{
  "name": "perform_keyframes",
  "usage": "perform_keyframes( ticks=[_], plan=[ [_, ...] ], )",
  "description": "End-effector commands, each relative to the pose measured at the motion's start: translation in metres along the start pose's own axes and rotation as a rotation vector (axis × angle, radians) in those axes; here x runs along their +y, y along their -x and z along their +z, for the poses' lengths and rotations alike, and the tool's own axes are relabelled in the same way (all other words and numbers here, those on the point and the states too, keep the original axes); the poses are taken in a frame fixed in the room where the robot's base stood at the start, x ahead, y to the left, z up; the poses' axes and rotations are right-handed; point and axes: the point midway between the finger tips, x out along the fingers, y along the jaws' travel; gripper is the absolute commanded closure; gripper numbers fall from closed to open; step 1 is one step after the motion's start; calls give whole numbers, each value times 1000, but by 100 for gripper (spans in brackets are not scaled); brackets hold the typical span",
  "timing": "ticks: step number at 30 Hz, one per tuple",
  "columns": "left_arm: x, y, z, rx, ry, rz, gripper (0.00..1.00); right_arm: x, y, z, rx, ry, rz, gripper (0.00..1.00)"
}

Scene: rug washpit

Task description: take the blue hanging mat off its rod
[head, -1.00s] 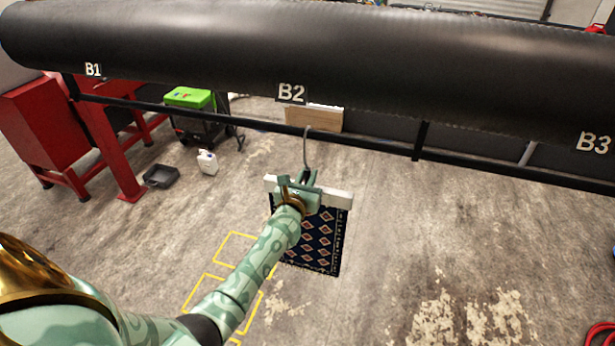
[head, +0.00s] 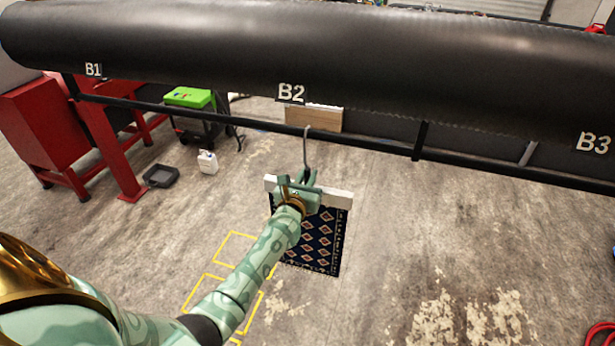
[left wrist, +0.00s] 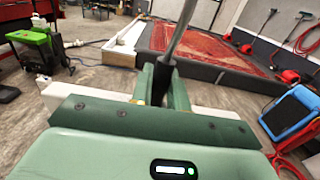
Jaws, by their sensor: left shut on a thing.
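The blue mat (head: 318,240), dark blue with rows of orange and white diamonds, hangs from a white hanger bar (head: 337,198). A grey hook (head: 306,148) rises from the bar to the thin black rod (head: 250,124) under the B2 label. My left gripper (head: 307,177) is at the middle of the bar, shut on the hanger at the foot of the hook. The arm hides part of the mat. My right gripper is not in view.
A thick black roller (head: 400,65) labelled B1, B2 and B3 runs above the rod. A red frame (head: 50,130), green-topped cart (head: 190,98), white jug (head: 207,162) and dark tray (head: 161,176) stand at left. Yellow floor outlines (head: 236,235) lie below.

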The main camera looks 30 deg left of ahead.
Motion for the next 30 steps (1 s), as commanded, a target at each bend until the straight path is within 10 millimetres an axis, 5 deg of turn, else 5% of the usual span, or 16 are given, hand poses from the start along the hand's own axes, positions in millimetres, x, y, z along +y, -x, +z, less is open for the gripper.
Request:
perform_keyframes(
  ticks=[30],
  plan=[
    [0,0,45,-2,0,0,100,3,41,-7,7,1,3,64]
  ],
)
